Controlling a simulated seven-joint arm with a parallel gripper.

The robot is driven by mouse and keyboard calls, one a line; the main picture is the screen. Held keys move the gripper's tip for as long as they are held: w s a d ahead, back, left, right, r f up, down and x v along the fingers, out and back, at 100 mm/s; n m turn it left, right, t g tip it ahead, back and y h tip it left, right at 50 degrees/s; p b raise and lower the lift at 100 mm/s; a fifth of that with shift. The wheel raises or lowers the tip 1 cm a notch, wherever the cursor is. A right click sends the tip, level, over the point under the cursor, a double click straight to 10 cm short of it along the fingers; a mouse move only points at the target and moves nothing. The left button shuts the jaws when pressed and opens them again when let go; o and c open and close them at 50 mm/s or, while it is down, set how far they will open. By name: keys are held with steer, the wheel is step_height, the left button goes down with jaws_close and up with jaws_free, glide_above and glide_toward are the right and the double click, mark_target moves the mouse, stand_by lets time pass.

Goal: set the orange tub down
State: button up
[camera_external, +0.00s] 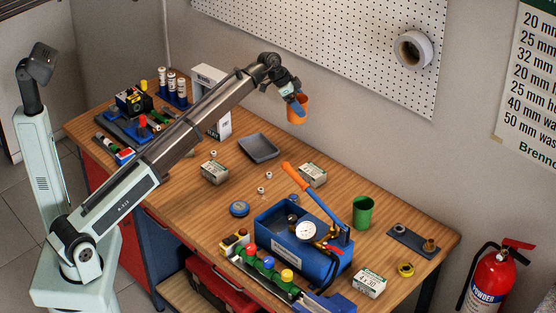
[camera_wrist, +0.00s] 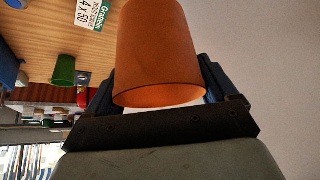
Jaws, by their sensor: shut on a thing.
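The orange tub (camera_external: 298,109) is held in the air above the back of the wooden bench, near the pegboard wall. My gripper (camera_external: 293,99) is shut on it. In the wrist view the orange tub (camera_wrist: 162,50) fills the middle, between the two dark fingers of my gripper (camera_wrist: 160,92). Its round opening faces the wrist camera, and part of its inside shows.
A grey plate with fittings (camera_external: 412,240) lies at right.

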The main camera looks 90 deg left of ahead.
steer(key=w+d+f+m+h, duration=0.1)
steer(key=w+d+f+m, duration=0.2)
steer(key=d, duration=0.7)
steer(key=w+d+f+m+g+h, duration=0.1)
steer(key=w+d+f, duration=0.1)
steer(key=w+d, duration=0.6)
steer(key=w+d+f+m+h, duration=0.1)
steer(key=w+d+f+m, duration=0.15)
steer(key=d, duration=1.05)
steer(key=shift+n, duration=0.45)
steer(key=shift+s+a+f, duration=0.15)
steer(key=shift+f, duration=2.2)
steer(key=shift+s+a+f, duration=0.1)
steer(key=shift+a+f, duration=0.05)
steer(key=shift+f, duration=2.15)
steer(key=shift+f, duration=0.1)
steer(key=o, duration=0.8)
steer(key=v, duration=1.2)
